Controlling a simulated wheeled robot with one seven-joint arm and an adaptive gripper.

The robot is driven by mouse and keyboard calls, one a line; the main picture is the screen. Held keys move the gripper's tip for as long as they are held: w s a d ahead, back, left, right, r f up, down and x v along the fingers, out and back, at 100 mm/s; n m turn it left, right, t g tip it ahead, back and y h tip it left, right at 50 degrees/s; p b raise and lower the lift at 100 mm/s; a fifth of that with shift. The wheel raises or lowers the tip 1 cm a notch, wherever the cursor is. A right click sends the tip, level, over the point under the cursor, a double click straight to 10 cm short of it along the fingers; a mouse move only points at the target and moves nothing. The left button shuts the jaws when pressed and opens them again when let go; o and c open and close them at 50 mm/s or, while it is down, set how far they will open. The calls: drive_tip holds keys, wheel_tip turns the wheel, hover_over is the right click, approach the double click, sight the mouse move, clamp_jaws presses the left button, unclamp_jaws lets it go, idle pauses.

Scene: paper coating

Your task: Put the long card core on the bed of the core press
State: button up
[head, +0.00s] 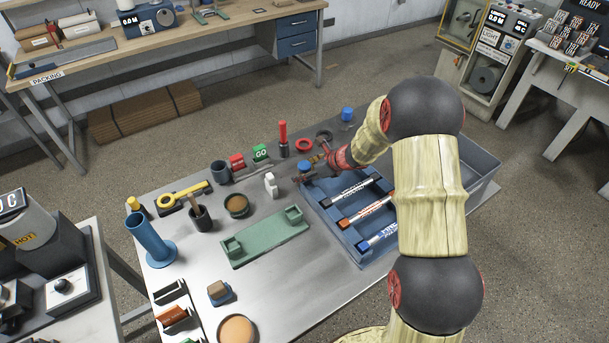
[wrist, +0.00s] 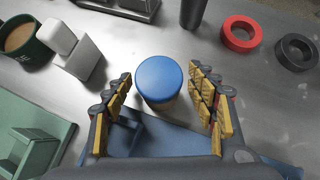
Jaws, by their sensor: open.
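My gripper (wrist: 160,76) is open, with its fingers on either side of a short, round blue-topped piece (wrist: 160,78). A strip of brown shows under its top. In the head view this piece (head: 304,165) stands by the back left corner of the blue rod tray, with my gripper (head: 318,162) at it. I cannot tell whether it is the long card core. The green cradle (head: 265,238) with two raised ends lies left of the tray. I cannot make out the core press for sure. A green frame (head: 208,12) stands on the packing bench.
The blue tray (head: 352,240) holds labelled rods. The packing bench (head: 130,48) is across the floor.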

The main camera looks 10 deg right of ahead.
drive_tip(key=shift+c, duration=0.5)
drive_tip(key=c, duration=1.1)
drive_tip(key=shift+c, duration=0.6)
